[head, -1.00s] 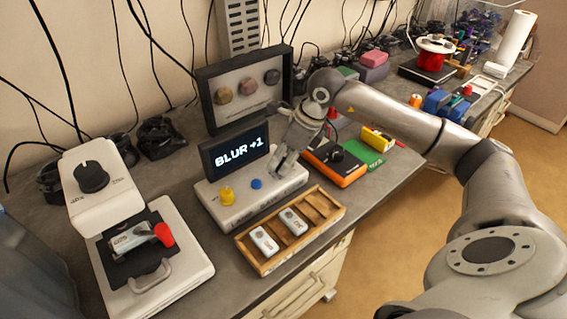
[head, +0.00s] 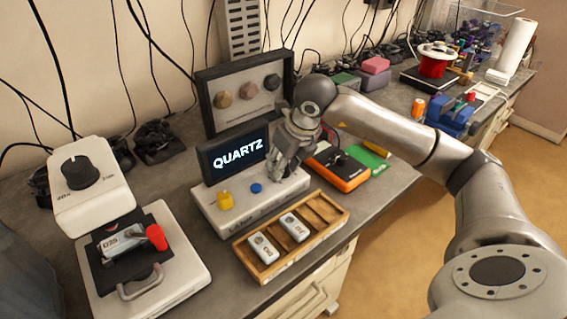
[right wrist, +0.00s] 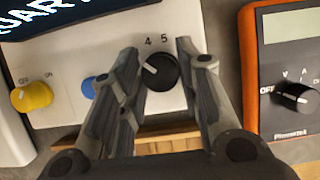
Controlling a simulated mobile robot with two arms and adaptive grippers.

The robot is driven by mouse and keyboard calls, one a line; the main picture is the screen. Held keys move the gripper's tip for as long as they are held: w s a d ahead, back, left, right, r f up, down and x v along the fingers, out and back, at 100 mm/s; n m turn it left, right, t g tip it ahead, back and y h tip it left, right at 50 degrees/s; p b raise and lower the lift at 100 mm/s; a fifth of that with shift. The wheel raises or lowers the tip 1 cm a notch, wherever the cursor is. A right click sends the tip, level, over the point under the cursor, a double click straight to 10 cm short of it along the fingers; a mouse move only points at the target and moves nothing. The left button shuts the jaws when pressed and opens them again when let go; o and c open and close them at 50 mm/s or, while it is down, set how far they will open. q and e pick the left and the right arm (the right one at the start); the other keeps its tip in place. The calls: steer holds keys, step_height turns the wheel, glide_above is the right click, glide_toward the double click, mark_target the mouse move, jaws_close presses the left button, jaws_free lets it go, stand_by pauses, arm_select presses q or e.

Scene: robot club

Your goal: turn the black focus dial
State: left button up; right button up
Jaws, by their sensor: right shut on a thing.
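The black focus dial (right wrist: 160,72) is on the white console (head: 232,216), with the numbers 4 and 5 printed above it and its white mark toward the upper left, near the 4. My right gripper (right wrist: 158,62) is shut on the dial, one finger on each side; it also shows in the head view (head: 282,170), where it hides the dial. The console's screen (head: 236,152) reads QUARTZ. A yellow knob (head: 225,201) and a blue button (head: 256,188) are left of the dial. My left gripper is not in view.
A wooden slide rack (head: 284,265) with two slides stands in front of the console. An orange meter (head: 345,177) lies close on its right. A white microscope (head: 190,283) with a loaded slide stands at left. Stone samples hang in a black frame (head: 205,107) behind.

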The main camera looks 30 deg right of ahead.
stand_by(0.3)
steer(key=o, duration=1)
steer(key=shift+r, duration=0.25)
steer(key=v, duration=1.1)
steer(key=shift+s+r, duration=0.15)
steer(key=shift+r, duration=0.15)
